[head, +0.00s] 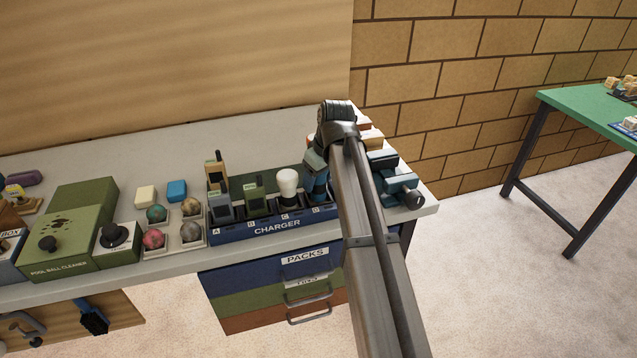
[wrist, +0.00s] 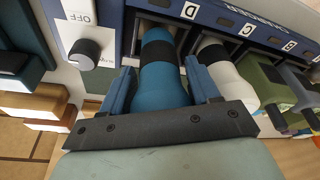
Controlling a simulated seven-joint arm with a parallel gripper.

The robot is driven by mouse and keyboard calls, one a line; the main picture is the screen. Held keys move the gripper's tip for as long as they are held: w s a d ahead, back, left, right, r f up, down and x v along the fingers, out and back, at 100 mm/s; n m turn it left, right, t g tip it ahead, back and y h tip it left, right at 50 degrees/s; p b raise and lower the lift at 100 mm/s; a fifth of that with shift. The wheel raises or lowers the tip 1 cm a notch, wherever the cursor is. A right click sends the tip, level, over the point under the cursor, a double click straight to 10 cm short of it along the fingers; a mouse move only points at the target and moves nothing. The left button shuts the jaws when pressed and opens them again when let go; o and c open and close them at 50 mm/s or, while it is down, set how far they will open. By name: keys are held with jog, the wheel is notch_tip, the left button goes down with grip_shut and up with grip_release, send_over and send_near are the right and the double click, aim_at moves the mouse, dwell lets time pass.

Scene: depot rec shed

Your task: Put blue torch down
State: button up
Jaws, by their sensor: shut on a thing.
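The blue torch (wrist: 160,82), with a black band, is between the two blue fingers of my gripper (wrist: 162,88) in the wrist view. My gripper is shut on it. The torch's far end is at the slot marked D of the dark blue charger (head: 277,228); I cannot tell whether it rests on the slot floor. In the head view my gripper (head: 316,182) is over the charger's right end, and my arm and fingers mostly hide the torch.
A white torch (head: 288,184) stands in slot C, beside my gripper. Handheld devices (head: 254,192) fill slots A and B. A dial with an OFF label (wrist: 84,53) is close to slot D. Blue and teal items (head: 385,175) crowd the bench's right end.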

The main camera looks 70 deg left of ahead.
jog(key=shift+f, duration=0.9)
jog(key=shift+f, duration=0.1)
jog(key=o, duration=1.2)
jog(key=shift+c, duration=0.2)
jog(key=v, duration=1.2)
jog(key=shift+a, duration=0.1)
